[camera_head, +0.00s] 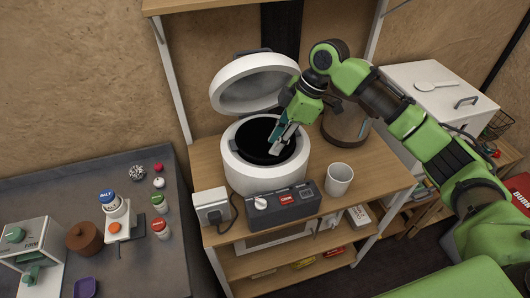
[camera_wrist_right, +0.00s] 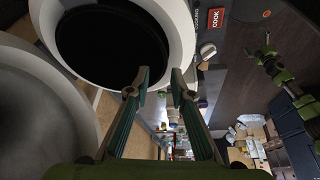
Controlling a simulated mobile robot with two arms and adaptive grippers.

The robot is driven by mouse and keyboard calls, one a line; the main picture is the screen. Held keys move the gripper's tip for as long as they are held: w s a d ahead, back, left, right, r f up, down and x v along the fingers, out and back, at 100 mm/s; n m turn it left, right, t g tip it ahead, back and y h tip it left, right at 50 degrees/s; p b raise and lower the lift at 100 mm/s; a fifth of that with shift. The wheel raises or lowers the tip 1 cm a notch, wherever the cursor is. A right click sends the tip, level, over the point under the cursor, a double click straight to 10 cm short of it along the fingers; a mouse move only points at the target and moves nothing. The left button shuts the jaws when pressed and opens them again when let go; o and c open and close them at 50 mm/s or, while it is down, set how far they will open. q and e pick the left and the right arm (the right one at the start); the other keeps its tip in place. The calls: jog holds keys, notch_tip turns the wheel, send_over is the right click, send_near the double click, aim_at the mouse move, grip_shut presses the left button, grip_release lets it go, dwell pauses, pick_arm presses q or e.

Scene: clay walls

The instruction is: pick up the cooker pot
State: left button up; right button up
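The cooker pot (camera_head: 257,145) is a black round inner pot seated inside the white cooker (camera_head: 253,176), whose lid (camera_head: 252,84) stands open. The dark inside of the pot also fills the upper left of the right wrist view (camera_wrist_right: 108,45). My right gripper (camera_head: 281,145) is over the right part of the cooker's opening, pointing down. In the right wrist view its fingertips (camera_wrist_right: 160,84) are apart, with nothing clearly held between them. I cannot tell whether they touch the pot. My left gripper is not in view.
A control box (camera_head: 283,201) with a red button and a white mug (camera_head: 339,180) stand in front and to the right on the wooden shelf. A brown canister (camera_head: 345,124) is behind the arm. A grey table (camera_head: 52,198) with jars is left.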

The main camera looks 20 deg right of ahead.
jog(key=p+x, duration=0.1)
jog(key=x, duration=0.2)
jog(key=p+x, duration=0.1)
jog(key=x, duration=0.1)
jog(key=shift+s+a+p, duration=0.1)
jog(key=shift+s+p, duration=0.1)
jog(key=shift+p, duration=0.1)
jog(key=shift+s, duration=0.1)
grip_shut()
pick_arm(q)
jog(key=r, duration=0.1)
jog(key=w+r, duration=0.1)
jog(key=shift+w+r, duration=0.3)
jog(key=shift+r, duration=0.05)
pick_arm(e)
jog(key=shift+r, duration=0.15)
